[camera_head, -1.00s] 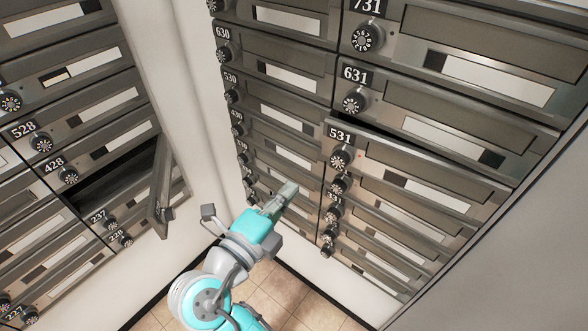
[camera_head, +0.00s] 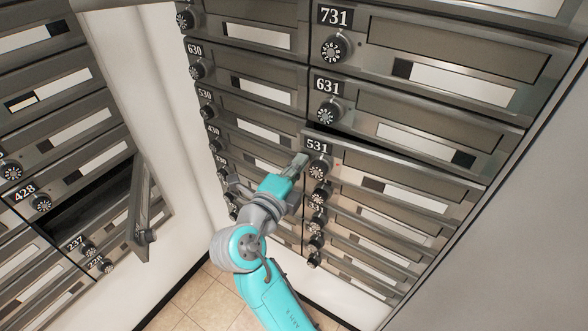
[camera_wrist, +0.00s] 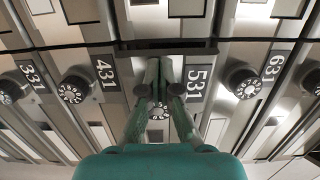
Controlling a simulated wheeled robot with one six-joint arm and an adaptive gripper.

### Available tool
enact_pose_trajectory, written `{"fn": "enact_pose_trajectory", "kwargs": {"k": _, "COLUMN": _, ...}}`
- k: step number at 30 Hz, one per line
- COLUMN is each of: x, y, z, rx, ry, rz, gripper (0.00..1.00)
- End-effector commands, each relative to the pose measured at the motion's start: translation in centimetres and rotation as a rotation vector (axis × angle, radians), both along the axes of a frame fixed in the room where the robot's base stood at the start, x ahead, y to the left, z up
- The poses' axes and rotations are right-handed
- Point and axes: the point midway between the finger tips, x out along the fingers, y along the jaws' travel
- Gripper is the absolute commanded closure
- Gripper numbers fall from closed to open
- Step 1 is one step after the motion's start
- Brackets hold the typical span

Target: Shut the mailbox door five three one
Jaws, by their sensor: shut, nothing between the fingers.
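The door of mailbox 531 (camera_head: 410,178) is in the right-hand bank in the head view. It stands slightly ajar, with a dark gap along its top edge below box 631. Its number plate (camera_head: 317,147) and dial (camera_head: 318,169) are at its left end. My gripper (camera_head: 301,160) is shut and empty, with its tips close to the left end of door 531. In the wrist view my gripper (camera_wrist: 160,95) is in front of the 531 dial and partly hides it, beside the 531 plate (camera_wrist: 198,82). I cannot tell whether the tips touch the door.
Door 631 (camera_head: 420,122) above looks closed. Doors with dials lie below and to the left, close to my arm. In the left bank another door (camera_head: 142,212) hangs open and sticks out. Tiled floor (camera_head: 185,305) shows at the bottom.

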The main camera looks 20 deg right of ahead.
Motion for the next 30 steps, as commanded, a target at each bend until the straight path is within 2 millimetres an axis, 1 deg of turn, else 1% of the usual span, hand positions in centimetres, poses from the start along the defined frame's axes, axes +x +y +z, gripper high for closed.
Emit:
{"fn": "enact_pose_trajectory", "kwargs": {"k": 9, "x": 0.2, "y": -0.1, "z": 0.0, "rx": 0.0, "ry": 0.0, "rz": -0.006, "gripper": 1.0}}
{"fn": "enact_pose_trajectory", "kwargs": {"k": 11, "x": 0.6, "y": -0.6, "z": 0.0, "rx": 0.001, "ry": 0.0, "rz": -0.023, "gripper": 1.0}}
{"fn": "enact_pose_trajectory", "kwargs": {"k": 15, "x": 2.1, "y": -2.1, "z": 0.0, "rx": -0.001, "ry": 0.001, "rz": -0.084, "gripper": 1.0}}
{"fn": "enact_pose_trajectory", "kwargs": {"k": 19, "x": 2.9, "y": -3.0, "z": 0.0, "rx": 0.001, "ry": 0.0, "rz": -0.122, "gripper": 1.0}}
{"fn": "enact_pose_trajectory", "kwargs": {"k": 30, "x": 3.2, "y": -3.4, "z": 0.1, "rx": -0.001, "ry": -0.002, "rz": -0.131, "gripper": 1.0}}
